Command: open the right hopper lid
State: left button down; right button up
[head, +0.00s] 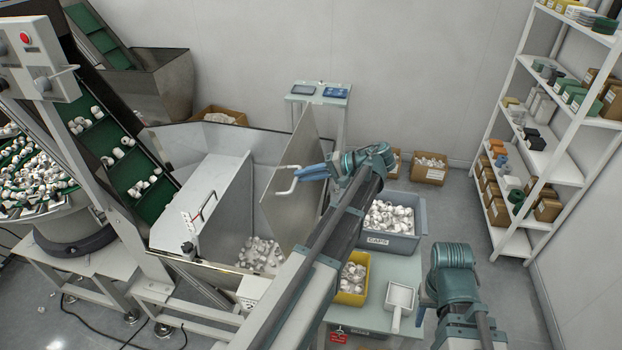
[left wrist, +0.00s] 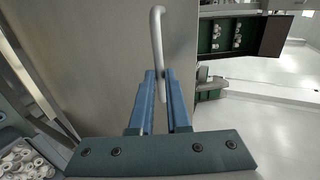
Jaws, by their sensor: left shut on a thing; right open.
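The right hopper lid (head: 291,185) is a grey panel standing steeply raised at the right side of the hopper (head: 215,270), whose right opening is uncovered and shows white caps (head: 261,254) inside. In the left wrist view the handle (left wrist: 157,35) runs down between the blue fingers (left wrist: 160,85), with the lid (left wrist: 85,50) behind. My right gripper (head: 422,310) is low at the right, away from the hopper; its fingers are partly hidden.
The left hopper lid (head: 215,185) lies closed. A grey caps bin (head: 402,240), a yellow bin (head: 352,297) and a white scoop (head: 399,297) are near my left arm. A shelf (head: 560,140) stands at the right. Open floor (head: 470,210) lies before it.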

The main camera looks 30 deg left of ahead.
dwell(0.3)
pick_arm(q)
jog(key=c, duration=0.9)
grip_release()
